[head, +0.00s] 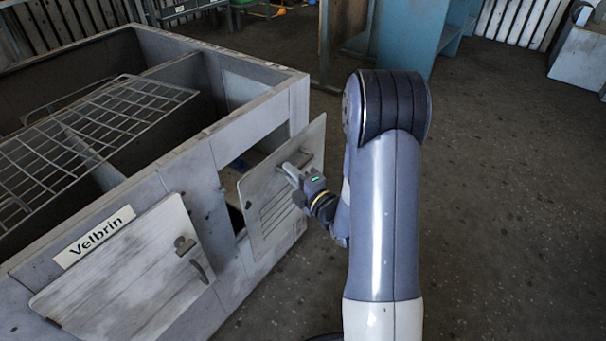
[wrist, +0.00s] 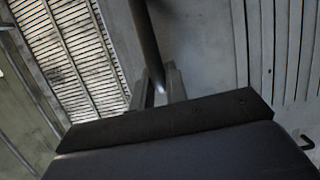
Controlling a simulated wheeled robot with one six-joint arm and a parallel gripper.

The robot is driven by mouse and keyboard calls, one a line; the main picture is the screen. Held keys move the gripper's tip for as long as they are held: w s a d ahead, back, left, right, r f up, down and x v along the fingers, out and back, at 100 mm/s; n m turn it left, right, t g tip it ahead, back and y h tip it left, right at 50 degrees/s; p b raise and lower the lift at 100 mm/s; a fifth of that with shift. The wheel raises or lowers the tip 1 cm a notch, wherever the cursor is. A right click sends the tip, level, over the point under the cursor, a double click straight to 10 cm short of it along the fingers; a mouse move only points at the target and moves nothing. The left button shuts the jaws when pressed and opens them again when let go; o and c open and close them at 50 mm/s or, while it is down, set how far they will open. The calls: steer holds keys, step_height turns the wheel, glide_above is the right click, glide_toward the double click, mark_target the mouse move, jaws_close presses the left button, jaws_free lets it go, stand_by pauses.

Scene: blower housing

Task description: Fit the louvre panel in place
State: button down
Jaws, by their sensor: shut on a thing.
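The louvre panel (head: 285,195) is a flat grey plate with several slots low on its face. It stands upright but angled in front of the opening (head: 232,190) in the grey housing's side. A dark gap shows along the panel's left and upper edges; contact with the housing cannot be told. My gripper (head: 297,172) is shut on the panel's handle from the right. In the wrist view, my gripper's two fingers (wrist: 160,85) close around the dark handle bar (wrist: 145,40), with the grey panel face (wrist: 200,40) behind. The panel's far side is hidden.
The open-topped housing (head: 215,150) fills the left, with a wire rack (head: 90,130) across its top. A second door with a latch (head: 130,270) leans by the "Velbrin" label (head: 94,237). Bare floor (head: 500,200) lies to the right; a blue cabinet (head: 410,35) stands behind.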

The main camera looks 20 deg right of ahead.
steer(key=w+a+b, duration=0.4)
steer(key=w+a, duration=0.2)
steer(key=w, duration=0.2)
steer(key=shift+w+f, duration=0.15)
steer(key=shift+w, duration=0.1)
steer(key=shift+a, duration=0.1)
steer(key=shift+b, duration=0.9)
steer(key=shift+w+b, duration=0.1)
steer(key=shift+b, duration=0.5)
steer(key=shift+a+f+b, duration=0.1)
steer(key=shift+b, duration=0.45)
steer(key=shift+f+b, duration=0.75)
steer(key=shift+b, duration=0.9)
steer(key=shift+w+f+b, duration=0.1)
steer(key=shift+f+b, duration=0.05)
steer(key=shift+b, duration=0.75)
